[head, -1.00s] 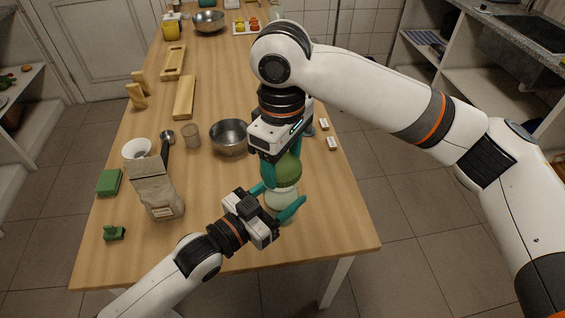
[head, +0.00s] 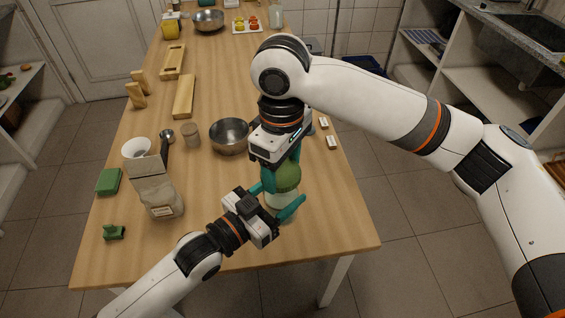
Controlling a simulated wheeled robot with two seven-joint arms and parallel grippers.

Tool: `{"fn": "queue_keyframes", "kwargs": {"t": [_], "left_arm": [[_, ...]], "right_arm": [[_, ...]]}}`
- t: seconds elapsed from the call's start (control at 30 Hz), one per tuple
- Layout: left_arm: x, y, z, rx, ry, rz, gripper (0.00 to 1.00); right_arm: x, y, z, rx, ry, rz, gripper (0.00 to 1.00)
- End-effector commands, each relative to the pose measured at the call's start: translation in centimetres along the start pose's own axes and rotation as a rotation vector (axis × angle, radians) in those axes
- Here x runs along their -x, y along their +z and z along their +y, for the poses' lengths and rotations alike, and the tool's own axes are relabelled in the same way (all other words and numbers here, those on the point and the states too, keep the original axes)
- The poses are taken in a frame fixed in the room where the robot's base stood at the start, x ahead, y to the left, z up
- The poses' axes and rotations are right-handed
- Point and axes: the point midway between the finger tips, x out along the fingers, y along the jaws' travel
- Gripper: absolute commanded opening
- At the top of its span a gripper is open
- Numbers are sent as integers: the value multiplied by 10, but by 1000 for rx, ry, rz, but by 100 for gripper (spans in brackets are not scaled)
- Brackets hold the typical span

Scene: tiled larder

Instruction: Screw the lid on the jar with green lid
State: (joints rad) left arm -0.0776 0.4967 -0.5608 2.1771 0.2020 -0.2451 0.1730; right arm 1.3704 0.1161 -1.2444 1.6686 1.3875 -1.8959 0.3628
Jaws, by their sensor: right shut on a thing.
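The green lid (head: 288,178) is between the teal fingers of my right gripper (head: 282,168), which points down from above and is shut on it. The pale, see-through jar (head: 278,199) stands upright near the table's front right, directly under the lid. The lid appears to be at the jar's mouth; whether the threads are engaged cannot be seen. My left gripper (head: 276,203) comes in low from the front left, with its teal fingers on either side of the jar body, and appears shut on it. Its fingers and body hide part of the jar.
A metal bowl (head: 229,136) stands just behind and left of the jar. The wooden table (head: 330,225) is clear at the front right.

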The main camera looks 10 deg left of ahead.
Motion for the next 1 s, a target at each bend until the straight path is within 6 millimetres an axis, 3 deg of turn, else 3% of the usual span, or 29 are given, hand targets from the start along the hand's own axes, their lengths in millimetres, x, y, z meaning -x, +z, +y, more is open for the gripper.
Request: {"fn": "queue_keyframes", "kwargs": {"t": [0.57, 0.6, 0.67, 0.77, 1.0], "left_arm": [[0, 2, 0, -1, 0, -5, 7], [0, 2, 0, -1, 0, -4, 0], [0, 2, 0, -1, 0, -4, 0], [0, 2, 0, -1, 0, -4, 0], [0, 2, 0, -1, 0, -4, 0]], "right_arm": [[-11, 0, 0, 1, 1, 0, 43], [-11, 0, 0, 1, 1, 0, 43], [-11, 0, 0, -10, 1, 0, 43], [-11, 0, 1, -93, 2, 1, 43], [-12, 2, 3, -568, 5, 3, 43]]}}
